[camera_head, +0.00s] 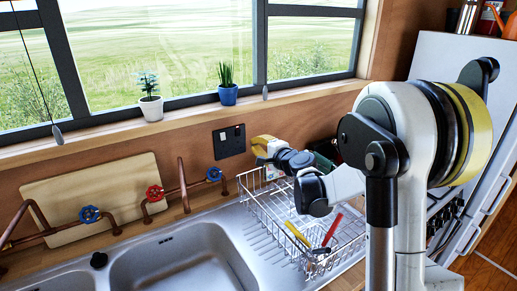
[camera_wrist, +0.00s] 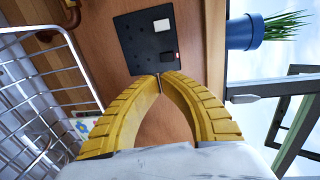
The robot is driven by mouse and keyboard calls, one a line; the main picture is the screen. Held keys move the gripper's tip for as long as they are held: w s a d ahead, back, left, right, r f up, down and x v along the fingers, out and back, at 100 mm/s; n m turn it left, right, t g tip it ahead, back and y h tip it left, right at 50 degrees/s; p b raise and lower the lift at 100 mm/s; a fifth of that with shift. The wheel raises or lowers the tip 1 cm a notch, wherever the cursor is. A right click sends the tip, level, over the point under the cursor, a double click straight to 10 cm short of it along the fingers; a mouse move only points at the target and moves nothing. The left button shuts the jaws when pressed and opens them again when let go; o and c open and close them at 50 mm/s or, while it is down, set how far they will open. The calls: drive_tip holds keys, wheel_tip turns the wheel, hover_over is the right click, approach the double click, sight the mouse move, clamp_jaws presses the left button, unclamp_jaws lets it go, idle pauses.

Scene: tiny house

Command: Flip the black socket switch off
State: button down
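The black socket plate (camera_head: 229,141) is fixed to the wooden wall below the window, left of my gripper (camera_head: 258,147) in the head view. The tips overlap the plate's near edge in the wrist view, close to the red-marked switch. I cannot tell whether they touch the plate; in the head view they look apart from it.
A wire dish rack (camera_head: 285,215) stands below my gripper beside the sink (camera_head: 180,262). A blue plant pot (camera_head: 228,95) and a white one (camera_head: 151,108) stand on the sill above. Copper pipes with valves and a wooden board (camera_head: 85,190) are to the left.

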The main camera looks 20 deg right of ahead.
sight(240, 132)
drive_tip(key=b+x, duration=0.1)
drive_tip(key=x, duration=0.3)
drive_tip(key=b+x, duration=0.1)
drive_tip(key=x, duration=0.3)
drive_tip(key=shift+r, duration=0.25)
drive_tip(key=shift+w+a+r+b, duration=0.2)
drive_tip(key=shift+w+b, duration=0.15)
drive_tip(key=shift+w, duration=0.3)
drive_tip(key=shift+w+r+p, duration=0.45)
drive_tip(key=shift+r+p, duration=0.1)
drive_tip(key=shift+p, duration=0.35)
drive_tip(key=shift+f, duration=0.2)
drive_tip(key=shift+s, duration=0.2)
